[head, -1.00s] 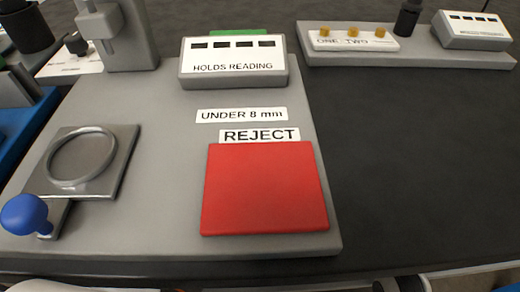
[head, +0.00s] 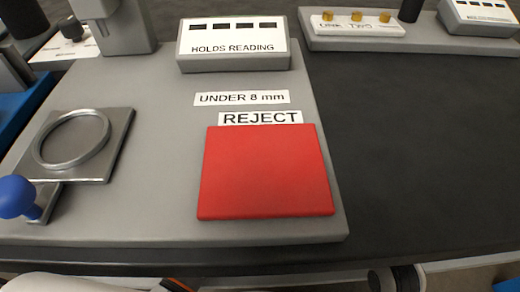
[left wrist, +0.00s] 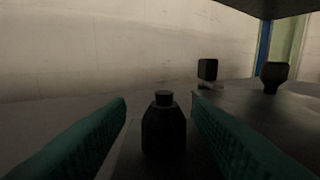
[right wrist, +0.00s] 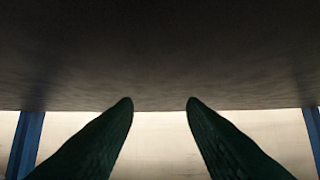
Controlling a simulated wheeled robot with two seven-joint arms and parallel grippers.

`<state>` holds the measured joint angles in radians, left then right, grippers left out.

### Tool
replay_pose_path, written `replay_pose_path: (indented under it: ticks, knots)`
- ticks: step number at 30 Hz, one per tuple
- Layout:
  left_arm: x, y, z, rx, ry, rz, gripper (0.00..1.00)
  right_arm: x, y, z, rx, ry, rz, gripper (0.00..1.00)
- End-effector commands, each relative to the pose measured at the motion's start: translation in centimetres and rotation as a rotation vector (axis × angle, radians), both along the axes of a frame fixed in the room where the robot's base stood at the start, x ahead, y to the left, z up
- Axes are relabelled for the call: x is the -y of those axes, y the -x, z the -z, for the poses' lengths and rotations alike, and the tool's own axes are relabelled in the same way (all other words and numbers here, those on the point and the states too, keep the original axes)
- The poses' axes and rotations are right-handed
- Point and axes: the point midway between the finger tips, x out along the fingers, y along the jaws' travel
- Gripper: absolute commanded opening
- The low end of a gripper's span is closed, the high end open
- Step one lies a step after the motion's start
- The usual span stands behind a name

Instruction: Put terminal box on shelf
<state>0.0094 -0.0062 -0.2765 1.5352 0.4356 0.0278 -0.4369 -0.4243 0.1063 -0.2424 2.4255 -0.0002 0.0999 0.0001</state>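I cannot pick out a terminal box or a shelf for certain in any view. My left gripper (left wrist: 160,98) is open in the left wrist view, its two teal fingers apart. A dark bottle-shaped thing (left wrist: 163,130) shows between the fingers, with gaps on both sides; I cannot tell how far off it is. My right gripper (right wrist: 160,102) is open and empty in the right wrist view, below a broad dark surface (right wrist: 160,50) that looks like an underside. Neither gripper shows clearly in the head view.
The head view shows a grey board with a red reject pad (head: 265,172), a readout box (head: 233,45), a metal ring (head: 72,140) and a blue knob (head: 17,196). Blue posts (right wrist: 27,140) stand beyond my right gripper.

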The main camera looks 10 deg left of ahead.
Motion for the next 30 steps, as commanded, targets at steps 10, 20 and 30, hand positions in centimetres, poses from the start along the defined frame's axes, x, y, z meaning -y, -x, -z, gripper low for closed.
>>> replay_pose_path:
  ticks: [10, 20, 30]
  knots:
    - [-0.3, 1.5, -0.1, -0.002, 0.001, 0.002, 0.49, 0.1, -0.7, 1.1, -0.096, 0.027, 0.007, 0.37]
    - [-1.8, 7.2, -0.1, -0.004, 0.000, 0.003, 0.49, 0.7, -1.7, 6.7, -0.466, 0.127, 0.028, 0.37]
    - [-2.9, 11.3, -0.1, 0.000, 0.001, 0.003, 0.49, 1.5, -0.9, 10.7, -0.709, 0.187, 0.043, 0.37]
